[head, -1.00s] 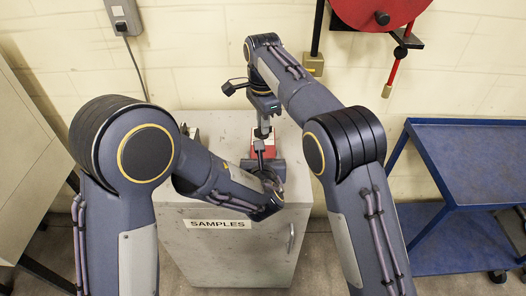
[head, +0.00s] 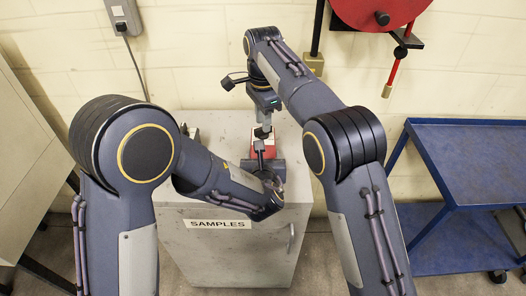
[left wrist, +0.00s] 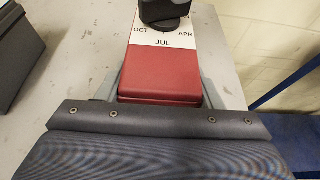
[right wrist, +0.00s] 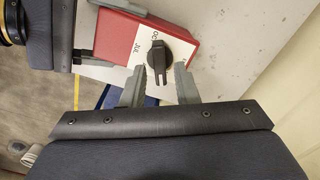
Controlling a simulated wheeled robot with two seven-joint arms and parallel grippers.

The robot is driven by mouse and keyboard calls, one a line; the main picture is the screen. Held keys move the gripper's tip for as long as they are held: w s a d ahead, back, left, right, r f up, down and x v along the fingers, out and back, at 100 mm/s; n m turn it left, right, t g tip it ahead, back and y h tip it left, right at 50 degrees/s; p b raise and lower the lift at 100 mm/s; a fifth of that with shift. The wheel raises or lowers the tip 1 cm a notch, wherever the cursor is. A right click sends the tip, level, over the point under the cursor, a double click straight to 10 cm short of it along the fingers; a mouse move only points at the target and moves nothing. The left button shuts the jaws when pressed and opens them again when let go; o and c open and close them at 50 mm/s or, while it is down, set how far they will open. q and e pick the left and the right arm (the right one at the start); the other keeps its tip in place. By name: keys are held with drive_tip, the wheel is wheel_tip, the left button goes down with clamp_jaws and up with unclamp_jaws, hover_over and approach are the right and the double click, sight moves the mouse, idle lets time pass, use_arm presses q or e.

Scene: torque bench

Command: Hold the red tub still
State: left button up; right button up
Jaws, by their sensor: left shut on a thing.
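The red tub (head: 271,152) sits on the grey cabinet top, mostly hidden by my arms in the head view. In the left wrist view the tub (left wrist: 160,75) has a white face marked OCT, APR and JUL. My left gripper (left wrist: 158,88) is shut on its sides, one finger along each. A dark round knob (right wrist: 172,52) with a raised grip stands on the tub's white face. My right gripper (right wrist: 160,75) is open above the tub, its fingertips apart on either side of the knob's grip; I cannot tell whether they touch it.
The cabinet (head: 235,255) carries a SAMPLES label. A blue cart (head: 470,170) stands at the right. A red reel (head: 380,12) hangs on the back wall. Part of the cabinet top beside the tub is bare.

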drive_tip(key=shift+r, duration=2.3)
use_arm(q)
drive_tip(key=o, duration=1.2)
drive_tip(key=shift+s, duration=0.1)
drive_tip(key=shift+v, duration=4.45)
use_arm(e)
drive_tip(key=shift+f, duration=0.25)
use_arm(q)
drive_tip(key=shift+r, duration=0.1)
